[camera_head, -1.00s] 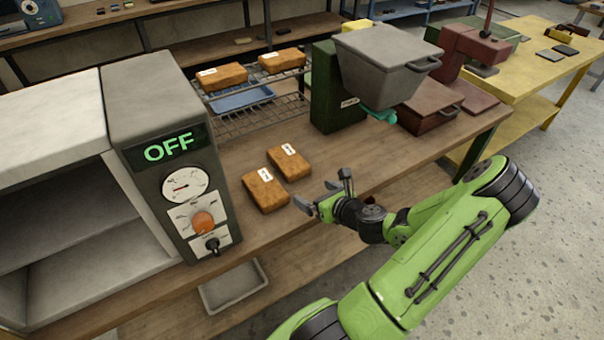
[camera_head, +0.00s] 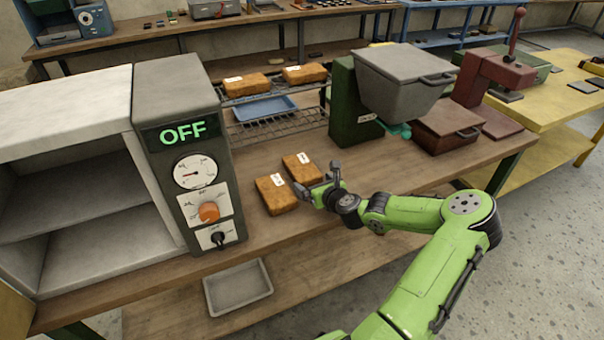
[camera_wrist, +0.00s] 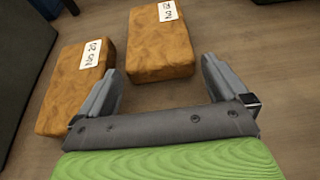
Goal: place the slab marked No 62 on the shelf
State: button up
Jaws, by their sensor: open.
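Two brown slabs with white labels lie side by side on the bench: a front-left slab (camera_head: 270,200) and a back-right slab (camera_head: 297,163). Both show in the wrist view, the front-left slab (camera_wrist: 68,90) at left and the back-right slab (camera_wrist: 160,45) ahead.
A grey oven with an OFF display (camera_head: 182,133) stands left of the slabs. A blue tray (camera_head: 265,107) sits within the wire shelf. A green machine with a grey hopper (camera_head: 400,85) stands at right. A grey bin (camera_head: 238,287) lies below. The bench front is clear.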

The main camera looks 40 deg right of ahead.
jog(key=x, duration=0.3)
jog(key=shift+s, duration=0.1)
jog(key=shift+a, duration=0.1)
jog(key=shift+c, duration=0.6)
jog(key=c, duration=1)
notch_tip(320, 180, up, 10)
jog(key=p, duration=0.4)
jog(key=shift+c, duration=1.2)
